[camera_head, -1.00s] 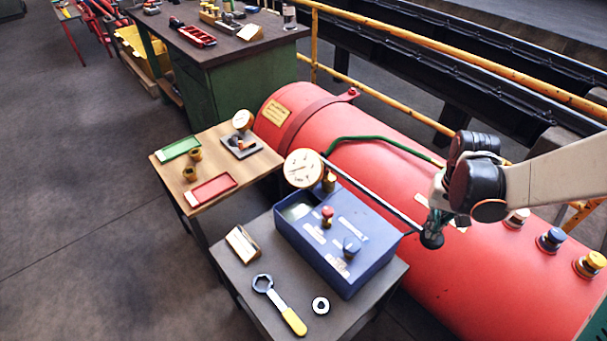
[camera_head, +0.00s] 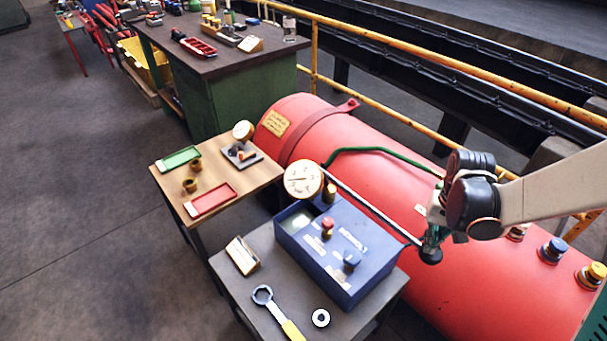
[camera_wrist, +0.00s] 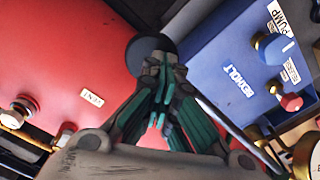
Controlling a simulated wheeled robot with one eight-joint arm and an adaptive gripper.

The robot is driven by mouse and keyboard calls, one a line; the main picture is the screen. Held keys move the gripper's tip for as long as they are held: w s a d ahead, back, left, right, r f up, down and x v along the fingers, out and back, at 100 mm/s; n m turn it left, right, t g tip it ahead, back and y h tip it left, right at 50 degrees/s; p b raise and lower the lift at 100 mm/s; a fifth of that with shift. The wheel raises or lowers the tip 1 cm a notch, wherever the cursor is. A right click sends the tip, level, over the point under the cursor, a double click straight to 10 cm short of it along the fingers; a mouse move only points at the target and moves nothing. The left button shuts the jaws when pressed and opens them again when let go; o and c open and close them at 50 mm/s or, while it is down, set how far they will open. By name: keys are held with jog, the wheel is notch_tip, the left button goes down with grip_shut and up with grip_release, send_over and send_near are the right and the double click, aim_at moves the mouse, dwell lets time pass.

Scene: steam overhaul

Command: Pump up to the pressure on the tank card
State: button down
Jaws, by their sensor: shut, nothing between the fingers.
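The blue pump box (camera_head: 350,265) sits on a dark table. It has a red knob (camera_head: 327,228) and a blue knob (camera_head: 351,259) on top, and labels reading PUMP and REXHOLT in the wrist view. A long lever (camera_head: 370,207) slants along its far side and ends in a black ball (camera_head: 431,257). My gripper (camera_head: 432,240) is shut at that ball; in the wrist view its closed fingers (camera_wrist: 160,85) lie against the black ball (camera_wrist: 150,52). A round white gauge (camera_head: 303,180) faces up beside the box. The red tank (camera_head: 390,185) carries a yellow card (camera_head: 276,123), its text too small to read.
A wrench (camera_head: 275,310), a ring (camera_head: 320,317) and a small card stand (camera_head: 242,255) are on the dark table. A wooden table (camera_head: 240,180) holds red and green trays. Yellow railings (camera_head: 400,115) run behind the tank. Valve caps (camera_head: 553,249) stand on the tank.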

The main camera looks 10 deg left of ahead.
notch_tip(320, 180, up, 12)
jog(key=p, duration=0.7)
jog(key=shift+f, duration=0.15)
jog(key=shift+f, duration=0.1)
notch_tip(320, 180, down, 14)
jog(key=b, duration=1.1)
jog(key=shift+r, duration=0.2)
jog(key=shift+f, duration=1.2)
notch_tip(320, 180, up, 16)
jog(key=p, duration=1.1)
